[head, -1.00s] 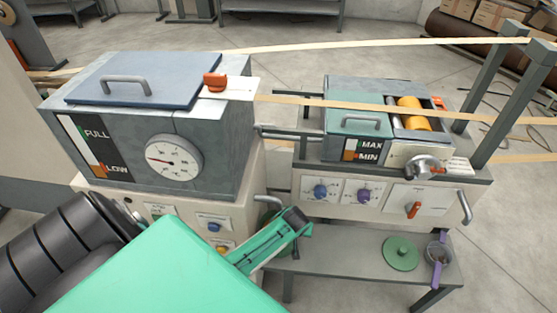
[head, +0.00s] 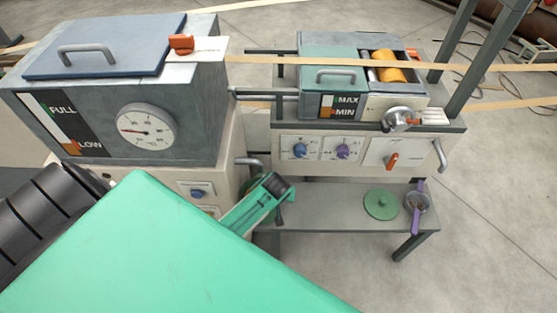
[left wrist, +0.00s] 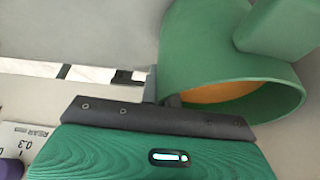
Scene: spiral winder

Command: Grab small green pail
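The small green pail (left wrist: 180,45) fills the upper right of the left wrist view. Its mouth faces the camera's lower right, and something orange (left wrist: 217,92) shows inside. My left gripper (left wrist: 162,88) is at the pail's rim. One grey finger is outside the wall and the other shows just inside the mouth, close together, so it looks shut on the wall. In the head view my left gripper (head: 272,186) is beside the left machine's front, above the low shelf. Only a dark green edge shows behind it; the pail is mostly hidden there. My right gripper is not in view.
A grey tank machine (head: 190,110) with a dial stands left, and a smaller machine (head: 330,115) with knobs stands right. The floor at right is open.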

